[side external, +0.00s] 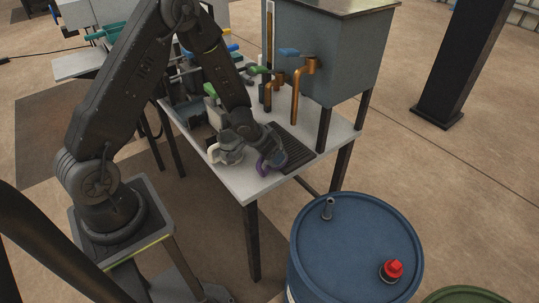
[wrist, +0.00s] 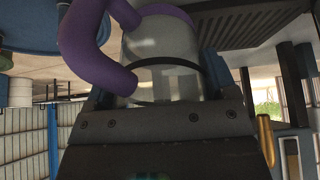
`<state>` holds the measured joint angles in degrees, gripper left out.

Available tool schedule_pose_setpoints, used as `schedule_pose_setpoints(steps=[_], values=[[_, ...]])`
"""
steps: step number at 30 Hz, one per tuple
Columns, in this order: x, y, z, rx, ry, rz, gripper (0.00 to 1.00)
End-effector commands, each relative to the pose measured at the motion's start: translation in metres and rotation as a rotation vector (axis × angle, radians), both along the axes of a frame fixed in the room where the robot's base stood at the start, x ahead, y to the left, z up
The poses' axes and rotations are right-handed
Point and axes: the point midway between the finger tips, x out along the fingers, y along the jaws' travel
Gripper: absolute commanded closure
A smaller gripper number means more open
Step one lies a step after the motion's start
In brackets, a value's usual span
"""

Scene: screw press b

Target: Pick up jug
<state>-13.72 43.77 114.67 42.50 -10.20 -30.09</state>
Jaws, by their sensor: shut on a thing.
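A clear jug (wrist: 162,60) with a thick purple handle (wrist: 82,40) and a dark band fills the upper middle of the wrist view. In the side external view its purple handle (side external: 268,167) shows near the table's front edge, with its body mostly hidden by my gripper (side external: 262,148). My gripper is shut on the purple-handled jug, around its body. I cannot tell whether the jug touches the table. A second jug with a white handle (side external: 213,154) stands just left of my gripper.
The pale table (side external: 255,186) holds a dark slatted grate (side external: 293,148) right of my gripper. A grey tank (side external: 340,60) with copper taps (side external: 297,85) stands behind. A blue drum (side external: 355,240) with a red cap stands in front, below the table.

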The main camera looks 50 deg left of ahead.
Motion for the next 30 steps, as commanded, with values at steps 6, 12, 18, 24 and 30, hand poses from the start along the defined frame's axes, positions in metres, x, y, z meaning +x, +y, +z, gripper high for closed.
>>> schedule_pose_setpoints(steps=[6, 12, 18, 24, 30], values=[[-0.005, 0.008, 0.022, 0.005, -0.004, -0.001, 0.50], [-0.023, 0.032, 0.039, 0.003, -0.004, 0.002, 0.50], [-0.041, 0.055, 0.057, 0.003, -0.003, 0.002, 0.50], [-0.056, 0.075, 0.071, 0.002, -0.002, 0.004, 0.50], [-0.066, 0.088, 0.081, 0.003, -0.002, 0.001, 0.50]])
